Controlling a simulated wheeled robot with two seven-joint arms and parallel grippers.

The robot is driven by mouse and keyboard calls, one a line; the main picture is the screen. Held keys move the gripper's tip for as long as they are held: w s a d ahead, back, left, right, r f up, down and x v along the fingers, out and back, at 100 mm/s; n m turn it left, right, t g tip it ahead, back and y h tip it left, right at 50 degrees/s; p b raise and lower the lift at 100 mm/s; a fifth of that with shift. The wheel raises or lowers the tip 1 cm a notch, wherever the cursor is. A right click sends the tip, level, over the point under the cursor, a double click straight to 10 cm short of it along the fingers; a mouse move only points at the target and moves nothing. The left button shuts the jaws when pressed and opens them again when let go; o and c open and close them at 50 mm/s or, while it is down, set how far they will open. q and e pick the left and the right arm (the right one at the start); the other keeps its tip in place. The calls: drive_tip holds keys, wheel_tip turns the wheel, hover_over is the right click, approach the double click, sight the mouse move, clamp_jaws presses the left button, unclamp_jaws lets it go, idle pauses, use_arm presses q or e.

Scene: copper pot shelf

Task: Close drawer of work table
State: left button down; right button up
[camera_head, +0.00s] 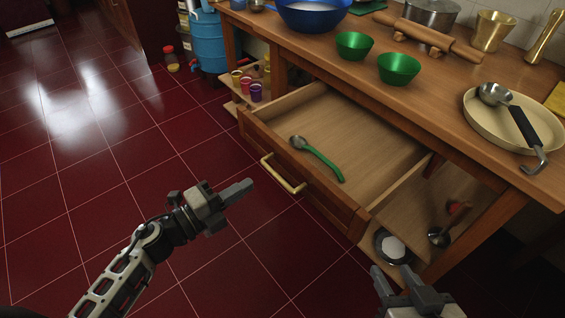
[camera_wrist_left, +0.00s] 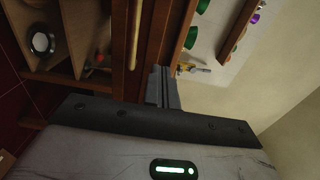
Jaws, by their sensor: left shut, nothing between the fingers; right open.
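The work table (camera_head: 438,108) stands on the right in the head view. Its wooden drawer (camera_head: 305,175) is pulled out and open, with a brass bar handle (camera_head: 283,174) on its front. A ladle with a green handle (camera_head: 320,158) lies inside the drawer. My left gripper (camera_head: 240,191) is shut and empty, in front of the drawer and to the left of the handle, apart from both. In the left wrist view its closed fingers (camera_wrist_left: 163,85) point toward the table. My right gripper (camera_head: 408,280) is open at the bottom edge, near the drawer's right end.
Green bowls (camera_head: 399,68), a rolling pin (camera_head: 428,38) and a cream pan (camera_head: 482,118) are on the tabletop. Colored cups (camera_head: 246,86) stand on a low shelf, and a blue container (camera_head: 208,42) is behind. A lower shelf holds a dish (camera_head: 380,247).

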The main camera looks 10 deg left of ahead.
sight(292, 158)
use_arm(q)
drive_tip(key=x, duration=1)
drive_tip(key=shift+w+d, duration=0.25)
